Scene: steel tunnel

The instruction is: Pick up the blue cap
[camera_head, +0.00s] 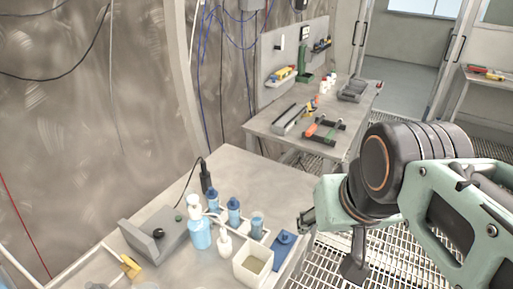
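A small blue piece (285,238), which may be the blue cap, sits on a flat blue block (284,254) at the right edge of the near table. Blue tops also show on small bottles: one at the back (212,195), one beside it (233,204) and a paler one (257,218). I cannot tell which of these is the task's cap. The dark end of my arm, with my gripper (307,221), is just right of the table edge, apart from the blue block. Its fingers are small and partly hidden, so their opening is unclear.
A second table (270,125) with tools stands behind. Grating covers the floor.

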